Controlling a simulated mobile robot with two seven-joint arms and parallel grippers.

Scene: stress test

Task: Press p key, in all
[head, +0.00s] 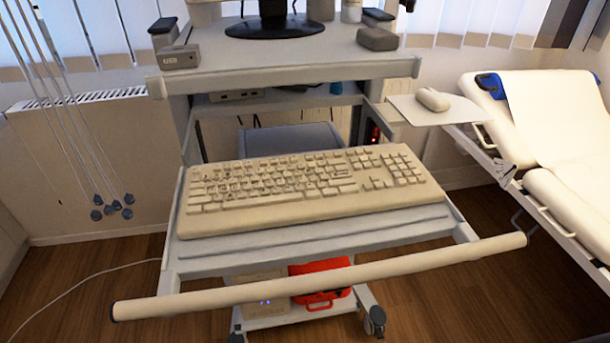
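A beige keyboard (305,188) lies flat on the pull-out shelf of a medical cart in the head view. Its long side faces me, with the number pad at the right end. The letters on its keys are too small to read, so I cannot pick out the p key for certain. No key looks visibly pressed. Neither of my grippers is in view, and nothing covers the keyboard.
A pale handle bar (330,276) crosses in front of the keyboard. A mouse (433,99) rests on a side tray (408,112) at the right. The cart's upper shelf (290,50) stands behind, with a monitor base (275,27). A bed (545,120) is at the right.

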